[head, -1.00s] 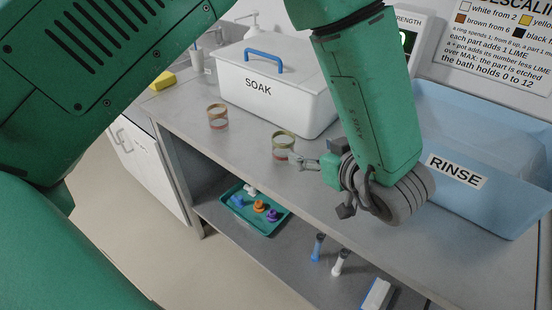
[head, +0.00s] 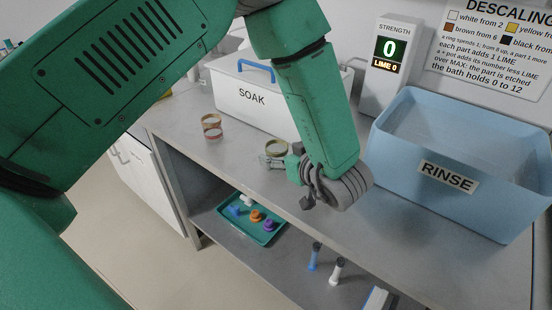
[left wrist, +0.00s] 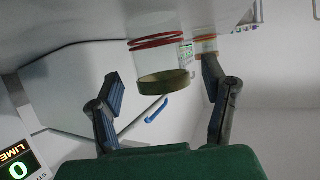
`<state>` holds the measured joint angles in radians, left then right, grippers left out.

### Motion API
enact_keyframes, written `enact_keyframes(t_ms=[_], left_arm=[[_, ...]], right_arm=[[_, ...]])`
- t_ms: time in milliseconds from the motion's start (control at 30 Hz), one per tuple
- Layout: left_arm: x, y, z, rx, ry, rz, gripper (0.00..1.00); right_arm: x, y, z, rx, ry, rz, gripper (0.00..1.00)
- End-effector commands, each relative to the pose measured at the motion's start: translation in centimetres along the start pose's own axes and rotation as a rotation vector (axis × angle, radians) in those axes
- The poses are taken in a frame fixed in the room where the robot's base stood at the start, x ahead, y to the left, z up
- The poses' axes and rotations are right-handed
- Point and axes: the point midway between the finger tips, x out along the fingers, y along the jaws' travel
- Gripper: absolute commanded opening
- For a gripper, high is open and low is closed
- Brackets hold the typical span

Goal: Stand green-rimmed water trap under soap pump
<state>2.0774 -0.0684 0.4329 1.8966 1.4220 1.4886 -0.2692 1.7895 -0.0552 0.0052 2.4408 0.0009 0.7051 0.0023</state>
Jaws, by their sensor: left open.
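The green-rimmed water trap (head: 276,147) is a clear cup standing on the counter in front of the SOAK box. In the left wrist view, which looks upside down, the trap (left wrist: 162,64) has an olive-green rim and a red ring at its other end. My left gripper (head: 268,161) is at the trap and hides its lower part. Its fingers (left wrist: 162,80) are open, one to each side of the trap in the picture; I see no contact. I cannot make out the soap pump, and my arm covers part of the back. My right gripper is out of view.
A brown-rimmed trap (head: 211,127) stands to the left, also showing behind in the wrist view (left wrist: 205,44). The SOAK box (head: 240,98) is behind, the blue RINSE tub (head: 400,150) right. A teal tray (head: 265,239) of small parts lies on the lower shelf. The display (head: 388,60) reads 0.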

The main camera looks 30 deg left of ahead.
Motion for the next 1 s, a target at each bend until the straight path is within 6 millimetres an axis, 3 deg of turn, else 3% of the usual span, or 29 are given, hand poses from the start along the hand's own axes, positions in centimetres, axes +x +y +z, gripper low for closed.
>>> enact_keyframes(t_ms=[167,367,467,500,533,867,1000], left_arm=[[2.6,-0.3,0.0,-0.001,-0.003,-0.001,0.67],[3.1,-0.4,0.0,-0.003,-0.006,0.001,0.67],[3.0,-0.4,0.0,-0.003,-0.007,0.001,0.39],[3.0,-0.3,0.0,-0.002,-0.006,0.001,0.25],[2.9,-0.3,0.0,-0.002,-0.005,0.001,0.19],[2.6,-0.2,-0.1,-0.001,-0.002,0.001,0.15],[2.1,-0.2,-1.7,-0.004,-0.003,0.002,0.15]], right_arm=[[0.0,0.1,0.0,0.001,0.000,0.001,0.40],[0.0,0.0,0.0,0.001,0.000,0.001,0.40],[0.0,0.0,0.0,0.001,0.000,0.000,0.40],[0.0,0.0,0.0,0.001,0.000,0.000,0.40],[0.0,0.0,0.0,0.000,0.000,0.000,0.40],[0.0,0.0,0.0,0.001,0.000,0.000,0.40],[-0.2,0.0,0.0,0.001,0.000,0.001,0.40]])
